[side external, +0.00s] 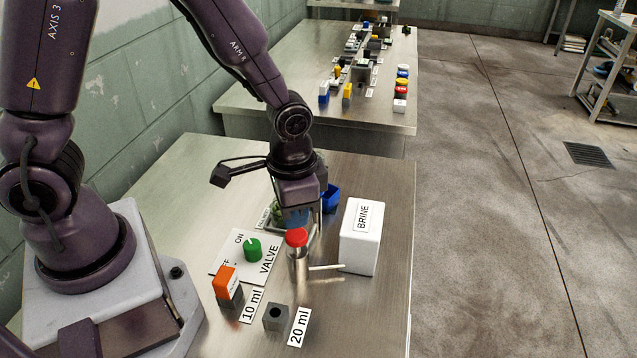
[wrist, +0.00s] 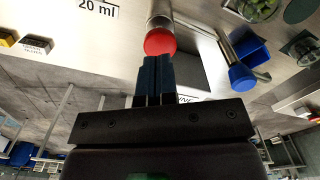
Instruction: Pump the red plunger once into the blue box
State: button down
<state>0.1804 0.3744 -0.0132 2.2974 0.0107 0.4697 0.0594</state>
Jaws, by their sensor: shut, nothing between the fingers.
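The red plunger (side external: 297,237) tops an upright metal pump with a pale spout pointing right in the side view. In the wrist view the red cap (wrist: 160,42) lies just beyond my fingertips. My gripper (side external: 297,225) is shut and empty, pointing down over the red cap. Its blue fingers (wrist: 155,60) are together; whether they touch the cap I cannot tell. The blue box (side external: 331,197) stands behind my gripper, partly hidden by it. It also shows in the wrist view (wrist: 250,51), beside a pump with a blue cap (wrist: 242,78).
A white BRINE box (side external: 360,240) stands right of the pump. A green VALVE knob (side external: 252,250), an orange-topped block (side external: 227,284) and a grey 20 ml block (side external: 276,317) are at the left and front. Clear bench (side external: 350,310) lies in front of the BRINE box.

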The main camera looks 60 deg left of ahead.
aim_at(297, 234)
jog(key=shift+f, duration=0.1)
dwell(0.3)
jog(key=shift+f, duration=2)
jog(key=shift+r, duration=2.1)
jog(key=shift+r, duration=0.1)
jog(key=shift+r, duration=2.45)
